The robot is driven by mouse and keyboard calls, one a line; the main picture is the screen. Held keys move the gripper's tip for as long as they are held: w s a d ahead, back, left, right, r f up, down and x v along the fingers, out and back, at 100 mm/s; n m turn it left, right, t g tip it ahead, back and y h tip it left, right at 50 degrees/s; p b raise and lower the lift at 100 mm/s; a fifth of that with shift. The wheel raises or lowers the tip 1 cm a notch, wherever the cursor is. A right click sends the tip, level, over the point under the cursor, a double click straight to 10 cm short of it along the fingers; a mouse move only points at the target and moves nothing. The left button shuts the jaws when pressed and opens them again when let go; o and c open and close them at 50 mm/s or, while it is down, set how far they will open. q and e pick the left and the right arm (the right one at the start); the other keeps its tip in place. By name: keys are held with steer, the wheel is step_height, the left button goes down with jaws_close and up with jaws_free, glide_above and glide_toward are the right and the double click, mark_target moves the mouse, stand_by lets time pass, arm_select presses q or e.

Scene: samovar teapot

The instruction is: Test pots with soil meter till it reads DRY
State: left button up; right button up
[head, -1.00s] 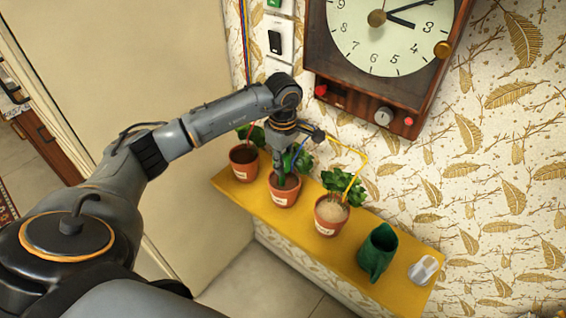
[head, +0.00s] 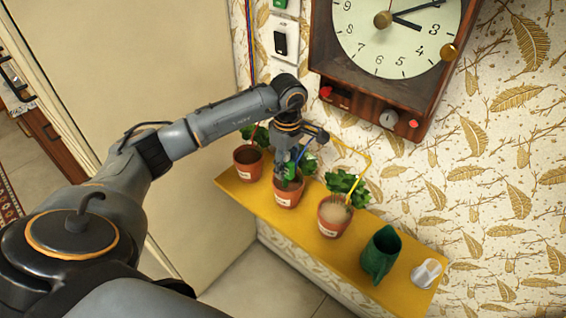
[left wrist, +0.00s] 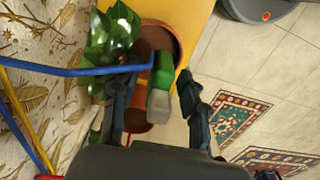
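Three terracotta pots stand on a yellow shelf (head: 325,247): the left pot (head: 248,162) with dark soil, the middle pot (head: 288,193), and the right pot (head: 335,216) with pale, sandy soil. My left gripper (head: 289,172) is over the middle pot. In the left wrist view its fingers (left wrist: 158,85) are apart, either side of a green and grey probe (left wrist: 161,85) with a blue cable (left wrist: 75,71). Gaps show beside the probe. The probe's tip is hidden. A yellow cable (head: 350,148) runs down to the right pot. My right gripper is out of view.
A wooden clock-like dial (head: 395,40) with red knobs hangs on the wall above, cut off at the top. A green watering can (head: 379,254) and a small white object (head: 427,273) stand at the shelf's right. Leafy plants crowd the pots' wall side.

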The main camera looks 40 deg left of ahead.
arm_select(q)
steer(key=shift+r, duration=0.15)
step_height(320, 180, up, 12)
steer(key=shift+f, duration=0.15)
stand_by(0.3)
